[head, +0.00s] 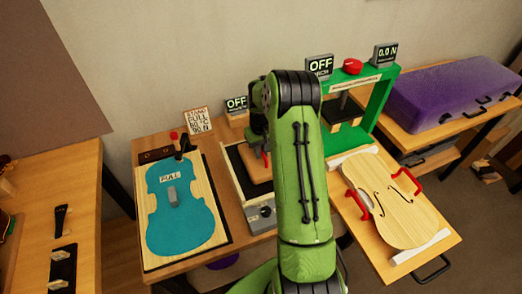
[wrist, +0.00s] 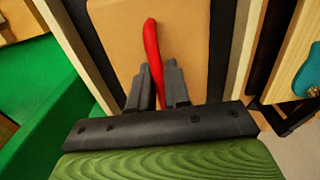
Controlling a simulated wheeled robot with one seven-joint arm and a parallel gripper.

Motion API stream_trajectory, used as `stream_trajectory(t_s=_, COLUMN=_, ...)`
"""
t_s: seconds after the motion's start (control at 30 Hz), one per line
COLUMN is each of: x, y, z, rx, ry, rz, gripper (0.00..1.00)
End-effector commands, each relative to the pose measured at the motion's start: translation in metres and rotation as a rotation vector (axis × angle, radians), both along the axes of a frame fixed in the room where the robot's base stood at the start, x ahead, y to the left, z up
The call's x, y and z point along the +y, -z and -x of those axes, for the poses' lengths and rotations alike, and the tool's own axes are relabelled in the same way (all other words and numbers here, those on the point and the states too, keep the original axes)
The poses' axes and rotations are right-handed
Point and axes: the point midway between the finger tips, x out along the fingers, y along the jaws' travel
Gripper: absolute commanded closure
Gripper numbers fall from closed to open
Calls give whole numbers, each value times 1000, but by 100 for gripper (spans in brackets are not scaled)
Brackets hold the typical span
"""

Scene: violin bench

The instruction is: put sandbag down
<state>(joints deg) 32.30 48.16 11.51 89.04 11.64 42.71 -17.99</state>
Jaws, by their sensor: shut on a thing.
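The sandbag is a tan block (wrist: 195,25) with a red grip (wrist: 151,45) standing up from it. In the wrist view the two fingers of my gripper (wrist: 155,80) are closed on the red grip. In the head view part of the tan sandbag (head: 256,172) shows to the left of my green arm, over a dark bed with a pale wooden frame. My arm hides its right side. I cannot tell whether the sandbag touches the bed or hangs just above it.
A board with a blue violin-shaped piece (head: 170,220) marked FULL lies to the left. A green press (head: 378,105) stands behind my arm. A violin plate (head: 385,205) with red handles lies right. A purple case (head: 450,95) is at the far right.

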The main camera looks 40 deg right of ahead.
Motion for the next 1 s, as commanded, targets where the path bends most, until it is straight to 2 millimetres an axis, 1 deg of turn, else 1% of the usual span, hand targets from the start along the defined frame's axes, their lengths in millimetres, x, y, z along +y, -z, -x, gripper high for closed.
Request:
stream_trajectory(t_s=0.07, x=0, y=2, z=-1, rx=-3, ry=0, rz=2, gripper=100)
stream_trajectory(t_s=0.1, x=0, y=2, z=0, rx=0, ry=0, rz=0, gripper=77)
stream_trajectory(t_s=0.23, x=0, y=2, z=0, rx=0, ry=0, rz=0, gripper=57)
stream_trajectory(t_s=0.47, x=0, y=2, z=0, rx=0, ry=0, rz=0, gripper=57)
stream_trajectory(t_s=0.57, x=0, y=-4, z=0, rx=-1, ry=0, rz=0, gripper=57)
stream_trajectory(t_s=0.67, x=0, y=-23, z=-1, rx=-4, ry=0, rz=3, gripper=57)
stream_trajectory(t_s=0.8, x=0, y=-62, z=-1, rx=-6, ry=-1, rz=2, gripper=57)
stream_trajectory(t_s=0.9, x=0, y=-88, z=-1, rx=-4, ry=0, rz=3, gripper=57)
stream_trajectory(t_s=1.0, x=0, y=-108, z=-1, rx=-3, ry=0, rz=2, gripper=57)
